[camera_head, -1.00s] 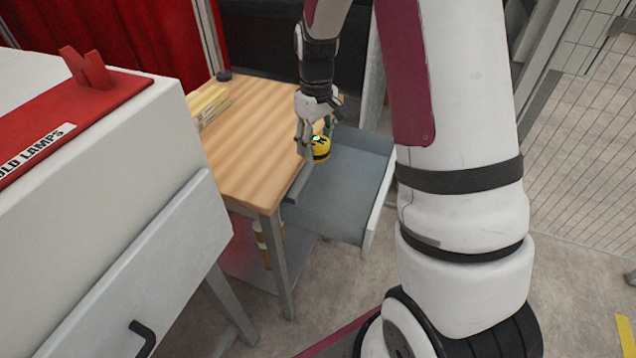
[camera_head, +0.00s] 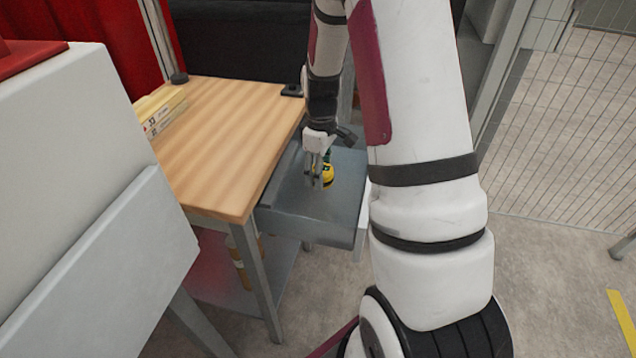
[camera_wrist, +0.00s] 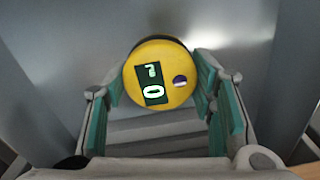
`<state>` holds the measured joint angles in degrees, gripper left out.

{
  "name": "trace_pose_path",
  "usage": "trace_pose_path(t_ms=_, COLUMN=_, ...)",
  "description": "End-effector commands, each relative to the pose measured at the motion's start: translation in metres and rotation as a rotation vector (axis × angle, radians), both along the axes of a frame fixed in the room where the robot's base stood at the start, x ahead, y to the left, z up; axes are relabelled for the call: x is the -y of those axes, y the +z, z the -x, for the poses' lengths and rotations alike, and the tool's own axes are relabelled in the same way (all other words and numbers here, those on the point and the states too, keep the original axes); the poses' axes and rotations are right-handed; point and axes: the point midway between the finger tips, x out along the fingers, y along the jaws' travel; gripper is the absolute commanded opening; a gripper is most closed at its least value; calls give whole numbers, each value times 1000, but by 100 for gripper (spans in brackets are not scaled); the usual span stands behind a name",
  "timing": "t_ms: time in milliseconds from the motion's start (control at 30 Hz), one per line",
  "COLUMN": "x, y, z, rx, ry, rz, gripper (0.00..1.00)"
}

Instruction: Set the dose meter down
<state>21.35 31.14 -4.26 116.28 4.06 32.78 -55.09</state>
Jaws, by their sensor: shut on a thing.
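The dose meter (camera_head: 328,176) is a small yellow and black round device. In the wrist view its yellow face (camera_wrist: 180,66) shows a dark green display with pale marks. My gripper (camera_head: 320,180) is shut on it, with one green-padded finger on each side. In the head view the dose meter is over the open grey drawer (camera_head: 300,205) beside the wooden table. I cannot tell whether it touches the drawer floor.
The wooden table top (camera_head: 225,135) lies left of the drawer, with pale yellow books (camera_head: 160,110) at its far left and a small black item (camera_head: 291,90) at its far right corner. The visible drawer floor looks empty. A white cabinet (camera_head: 90,200) stands at the left front.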

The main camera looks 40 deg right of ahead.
Motion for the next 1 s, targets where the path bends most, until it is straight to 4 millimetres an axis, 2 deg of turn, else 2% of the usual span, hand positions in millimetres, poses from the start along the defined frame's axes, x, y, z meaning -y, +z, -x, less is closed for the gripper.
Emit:
trace_pose_path(t_ms=133, x=0, y=-10, z=0, rx=0, ry=-1, rz=0, gripper=15)
trace_pose_path(t_ms=367, x=0, y=-39, z=0, rx=0, ry=1, rz=1, gripper=15)
trace_pose_path(t_ms=767, x=0, y=-44, z=-1, rx=1, ry=0, rz=0, gripper=15)
trace_pose_path(t_ms=800, x=0, y=-43, z=0, rx=1, ry=0, rz=0, gripper=57)
trace_pose_path(t_ms=867, x=0, y=-43, z=0, rx=1, ry=0, rz=0, gripper=70)
trace_pose_path(t_ms=1000, x=0, y=-43, z=0, rx=1, ry=0, rz=0, gripper=70)
